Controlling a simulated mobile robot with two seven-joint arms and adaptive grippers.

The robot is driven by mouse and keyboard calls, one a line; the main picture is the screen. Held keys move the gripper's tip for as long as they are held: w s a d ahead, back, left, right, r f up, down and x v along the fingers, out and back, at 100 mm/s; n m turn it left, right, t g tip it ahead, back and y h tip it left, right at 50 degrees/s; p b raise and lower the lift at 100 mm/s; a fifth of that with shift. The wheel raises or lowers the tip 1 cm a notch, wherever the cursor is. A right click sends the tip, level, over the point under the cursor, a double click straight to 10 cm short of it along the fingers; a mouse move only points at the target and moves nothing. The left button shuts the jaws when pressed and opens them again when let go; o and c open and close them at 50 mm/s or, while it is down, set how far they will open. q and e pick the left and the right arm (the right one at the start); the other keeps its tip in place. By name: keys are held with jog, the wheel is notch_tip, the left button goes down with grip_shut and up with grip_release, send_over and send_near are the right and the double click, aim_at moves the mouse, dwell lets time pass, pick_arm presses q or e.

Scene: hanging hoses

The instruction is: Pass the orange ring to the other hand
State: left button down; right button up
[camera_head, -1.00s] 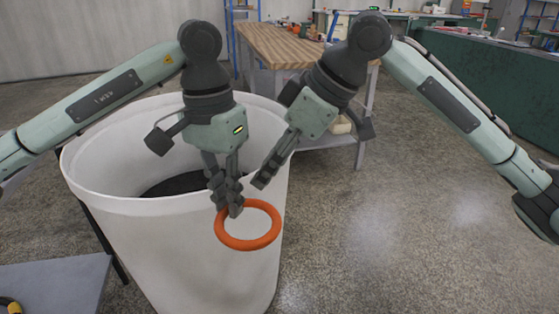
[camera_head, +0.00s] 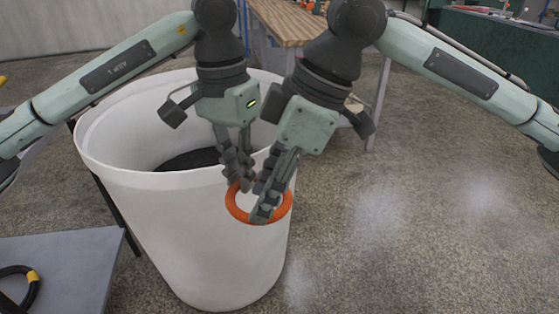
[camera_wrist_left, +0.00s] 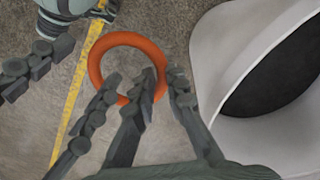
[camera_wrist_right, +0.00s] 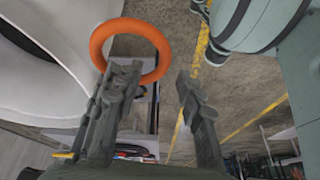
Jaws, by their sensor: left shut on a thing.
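The orange ring (camera_head: 287,206) hangs in the air in front of the white bin, with its far rim at my left gripper. My left gripper (camera_head: 239,184) is shut on it; its fingers also show at the rim in the left wrist view (camera_wrist_left: 163,77). My right gripper (camera_head: 262,200) is at the ring's near side, and its fingers hide part of the ring in the head view. In the right wrist view the right gripper (camera_wrist_right: 163,82) is open, with the ring's edge (camera_wrist_right: 166,50) between its fingers. Contact there cannot be told.
A large white bin (camera_head: 215,235) stands directly behind and below the ring. A grey table (camera_head: 65,265) with a black and yellow hose (camera_head: 32,280) is at the lower left. A wooden workbench (camera_head: 290,25) stands at the back. The floor (camera_head: 420,220) on the right is clear.

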aim_at(240, 215)
jog(key=shift+x, duration=1.5)
jog(key=shift+r, duration=0.1)
grip_shut()
pick_arm(q)
jog(key=c, duration=1.5)
grip_release()
jog(key=shift+o, duration=0.2)
